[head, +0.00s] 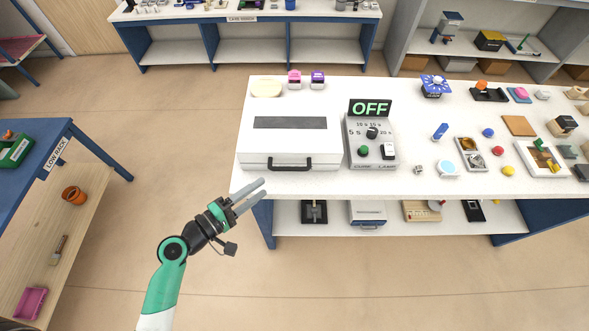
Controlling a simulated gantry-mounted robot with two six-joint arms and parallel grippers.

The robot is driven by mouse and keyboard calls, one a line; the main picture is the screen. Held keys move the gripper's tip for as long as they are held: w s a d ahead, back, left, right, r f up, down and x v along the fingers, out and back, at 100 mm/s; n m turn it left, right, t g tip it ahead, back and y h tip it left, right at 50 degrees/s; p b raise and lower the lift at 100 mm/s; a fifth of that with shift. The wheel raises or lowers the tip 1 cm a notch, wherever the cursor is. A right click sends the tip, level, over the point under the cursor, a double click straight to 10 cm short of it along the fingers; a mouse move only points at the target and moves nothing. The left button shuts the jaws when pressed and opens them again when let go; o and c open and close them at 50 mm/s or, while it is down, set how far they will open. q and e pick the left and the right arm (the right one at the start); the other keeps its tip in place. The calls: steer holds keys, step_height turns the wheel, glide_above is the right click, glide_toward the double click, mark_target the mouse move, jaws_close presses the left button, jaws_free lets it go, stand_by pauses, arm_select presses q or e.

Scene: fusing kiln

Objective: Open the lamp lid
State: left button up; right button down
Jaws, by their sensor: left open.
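The lamp is a white box with its lid (290,142) down. A dark grey strip (290,122) lies across the lid's top. A black handle (289,164) is on its front side, near the table's front edge. My left gripper (254,192) is open and empty. In the picture it is just below and left of the handle, in front of the table edge, and apart from the lamp. My right gripper is not in view.
Many small objects crowd the white table's right part. Open floor lies left of the table.

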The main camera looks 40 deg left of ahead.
mark_target(289, 168)
arm_select(q)
steer(key=w, duration=0.3)
steer(key=w+f, duration=0.1)
steer(key=w, duration=0.7)
steer(key=shift+w+d+f+b, duration=0.2)
steer(key=shift+d+f+b, duration=0.05)
steer(key=shift+f+b, duration=0.05)
jaws_close()
stand_by(0.8)
